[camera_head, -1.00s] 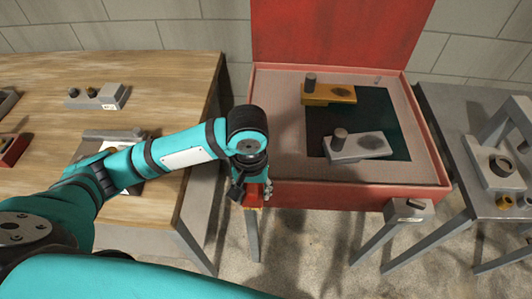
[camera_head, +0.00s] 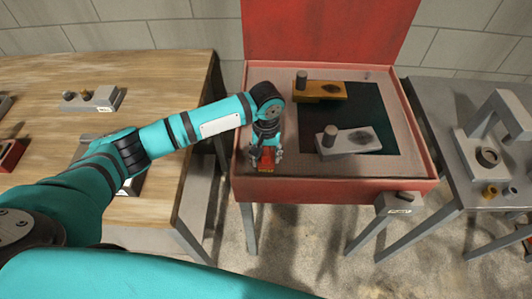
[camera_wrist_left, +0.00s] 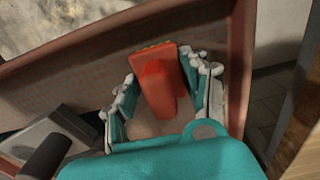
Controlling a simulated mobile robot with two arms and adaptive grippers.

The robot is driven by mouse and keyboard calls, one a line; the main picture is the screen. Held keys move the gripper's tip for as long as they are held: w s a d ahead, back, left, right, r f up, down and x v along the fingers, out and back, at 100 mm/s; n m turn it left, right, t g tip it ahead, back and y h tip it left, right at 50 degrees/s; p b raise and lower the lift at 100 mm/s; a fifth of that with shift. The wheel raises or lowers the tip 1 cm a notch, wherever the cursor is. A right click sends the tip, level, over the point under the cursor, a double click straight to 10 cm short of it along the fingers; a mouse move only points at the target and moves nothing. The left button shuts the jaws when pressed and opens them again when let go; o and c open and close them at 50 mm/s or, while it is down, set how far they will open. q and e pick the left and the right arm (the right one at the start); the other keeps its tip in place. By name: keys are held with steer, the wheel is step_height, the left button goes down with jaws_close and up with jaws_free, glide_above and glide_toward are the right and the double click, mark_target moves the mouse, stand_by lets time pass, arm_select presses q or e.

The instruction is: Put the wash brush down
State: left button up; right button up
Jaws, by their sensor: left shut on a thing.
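The wash brush (camera_wrist_left: 158,82) is red-orange with a thin yellowish strip along its far end. My left gripper (camera_head: 264,158) is shut on it, and in the left wrist view the fingers (camera_wrist_left: 162,95) flank its body. In the head view the brush (camera_head: 266,160) shows as a small red patch under the gripper. It is over the front left part of the red wash basin (camera_head: 330,190), inside the rim. I cannot tell whether the brush touches the basin floor. My right gripper is not in view.
A yellow part (camera_head: 320,91) and a grey part (camera_head: 349,140), each with a knob, stand on the dark area in the basin. The basin's red lid (camera_head: 325,30) stands up behind. A wooden table (camera_head: 150,85) is at left, a grey bench (camera_head: 445,105) at right.

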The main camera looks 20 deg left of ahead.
mark_target(266, 150)
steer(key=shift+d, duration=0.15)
arm_select(q)
steer(key=o, duration=1)
steer(key=shift+f, duration=0.15)
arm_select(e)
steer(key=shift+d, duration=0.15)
arm_select(q)
step_height(266, 150, up, 12)
steer(key=shift+r+b, duration=0.15)
steer(key=shift+b, duration=1)
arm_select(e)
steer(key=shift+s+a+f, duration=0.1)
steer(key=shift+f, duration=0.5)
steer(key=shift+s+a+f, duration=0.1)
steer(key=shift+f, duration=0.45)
